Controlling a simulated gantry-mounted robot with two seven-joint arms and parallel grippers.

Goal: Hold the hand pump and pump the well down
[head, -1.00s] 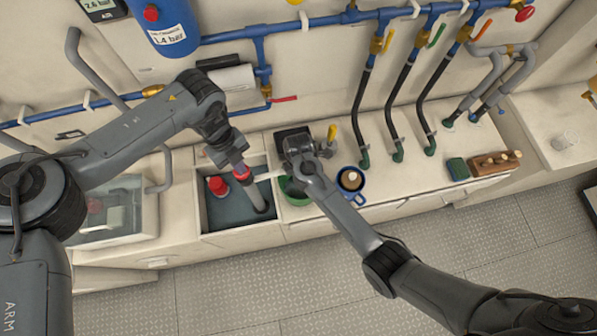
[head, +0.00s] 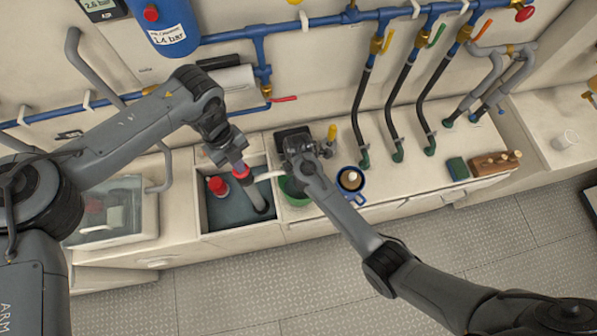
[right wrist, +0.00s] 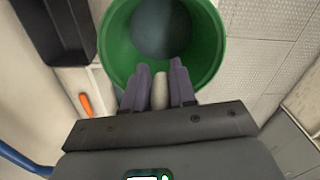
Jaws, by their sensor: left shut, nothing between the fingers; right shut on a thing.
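The well has dark water and a red-topped float-like part (head: 217,186) inside. My left gripper (head: 239,168) is shut at the pump's top, with nothing between its fingers; whether it touches the pump I cannot tell. A pale hose (head: 268,175) runs from the pump's top toward the green bucket (head: 290,196). My right gripper (right wrist: 160,88) is shut on the hose's pale end (right wrist: 160,92), over the bucket (right wrist: 112,45), which holds dark liquid.
A blue-handled container (head: 351,181) stands right of the bucket. A green-and-blue sponge (head: 457,168) and a wooden block with plugs (head: 494,164) lie farther right. Black hoses (head: 402,90) and blue pipes line the wall. An orange-handled tool (right wrist: 86,105) lies beside the bucket.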

